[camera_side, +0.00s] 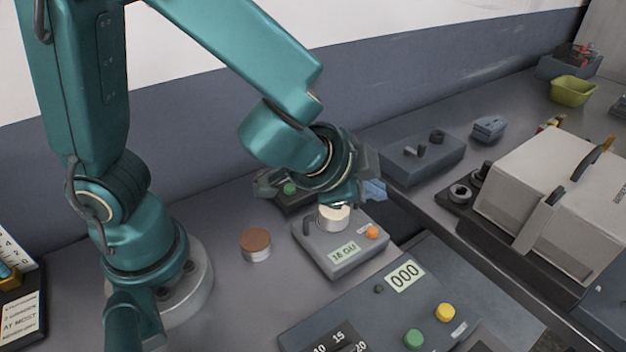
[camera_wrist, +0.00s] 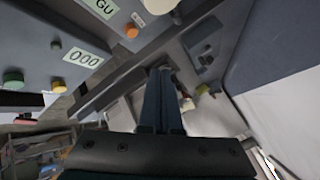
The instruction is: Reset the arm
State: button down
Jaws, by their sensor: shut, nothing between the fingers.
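My arm reaches over the grey box labelled "16 GU" (camera_side: 340,252), which has an orange button. My gripper (camera_side: 374,190) is just behind and above this box in the side view, partly hidden by my wrist. In the wrist view, its two fingers (camera_wrist: 160,72) lie together, shut and empty. A round piece with a pale cream top (camera_side: 334,214) sits on the box, close under my wrist. A round piece with a brown top (camera_side: 256,243) stands on the bench to the left of the box, apart from my gripper.
A panel reading "000" (camera_side: 405,276), with green and yellow buttons, lies in front. A dark box with a green button (camera_side: 290,188) is behind my wrist. A grey block (camera_side: 422,160) and a large pale machine (camera_side: 551,200) stand to the right. Bare bench lies around the brown-topped piece.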

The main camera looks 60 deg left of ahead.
dwell(0.4)
jog(key=s+a+r+n+y, duration=0.3)
jog(key=a+r+n, duration=0.4)
jog(key=a, duration=0.4)
jog(key=s+d+f+g+h, duration=0.2)
jog(key=s+d+g+h, duration=0.1)
jog(key=s, duration=0.8)
jog(key=shift+d+n+g+h, duration=0.3)
jog(key=shift+d+n+h, duration=0.1)
jog(key=shift+h, duration=0.1)
